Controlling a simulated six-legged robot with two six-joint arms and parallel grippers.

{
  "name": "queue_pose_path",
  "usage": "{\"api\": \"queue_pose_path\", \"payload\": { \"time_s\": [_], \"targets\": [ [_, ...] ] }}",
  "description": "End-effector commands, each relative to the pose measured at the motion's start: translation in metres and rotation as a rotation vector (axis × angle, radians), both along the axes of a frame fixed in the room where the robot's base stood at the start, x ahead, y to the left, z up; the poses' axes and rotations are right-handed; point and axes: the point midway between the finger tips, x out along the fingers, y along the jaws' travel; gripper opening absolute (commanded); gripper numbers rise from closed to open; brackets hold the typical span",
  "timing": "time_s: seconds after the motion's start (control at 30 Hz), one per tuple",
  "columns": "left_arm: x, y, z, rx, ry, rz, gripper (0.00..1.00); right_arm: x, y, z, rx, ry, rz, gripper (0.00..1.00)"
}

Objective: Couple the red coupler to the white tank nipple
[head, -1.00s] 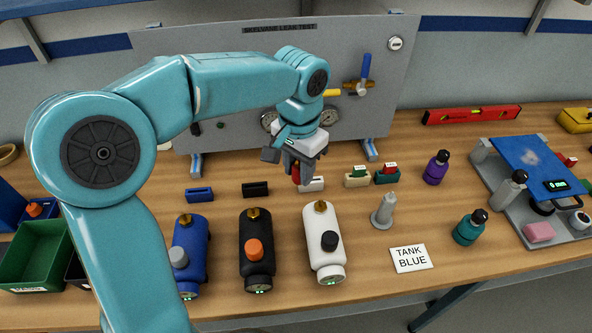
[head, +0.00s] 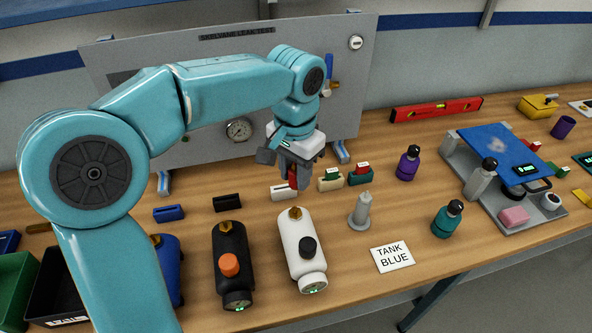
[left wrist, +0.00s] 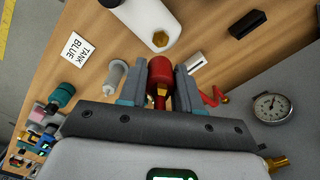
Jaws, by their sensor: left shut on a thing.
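My left gripper (head: 291,183) is shut on the red coupler (left wrist: 160,72). It holds the coupler above the bench, behind the white tank (head: 303,258). The coupler also shows between the fingers in the head view (head: 293,177). The white tank lies on the bench with a brass nipple (head: 295,212) at its far end and a black knob on top. In the left wrist view the nipple (left wrist: 160,39) is just beyond the coupler's end, with a visible gap; they are apart. The white tank (left wrist: 140,15) is cut off by the top edge there. My right gripper is not in view.
A black tank (head: 232,265) and a blue tank (head: 168,270) lie left of the white one. A white holder (head: 283,193) stands just behind it. A grey cone-shaped stand (head: 362,210) and a "TANK BLUE" card (head: 393,257) are to its right. A gauge panel (head: 220,100) stands behind.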

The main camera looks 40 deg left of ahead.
Motion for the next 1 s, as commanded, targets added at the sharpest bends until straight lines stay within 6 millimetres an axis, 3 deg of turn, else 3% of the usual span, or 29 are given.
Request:
{"api": "queue_pose_path", "payload": {
  "time_s": [0.23, 0.8, 1.0],
  "targets": [
    [0.000, 0.000, 0.000, 0.000, 0.000, 0.005, 0.00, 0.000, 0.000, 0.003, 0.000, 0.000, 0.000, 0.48],
    [0.001, -0.001, -0.053, 0.000, 0.000, 0.002, 0.00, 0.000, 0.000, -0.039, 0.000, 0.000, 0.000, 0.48],
    [0.001, -0.001, -0.059, 0.000, -0.001, 0.002, 0.00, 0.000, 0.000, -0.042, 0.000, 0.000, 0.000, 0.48]
  ]
}}
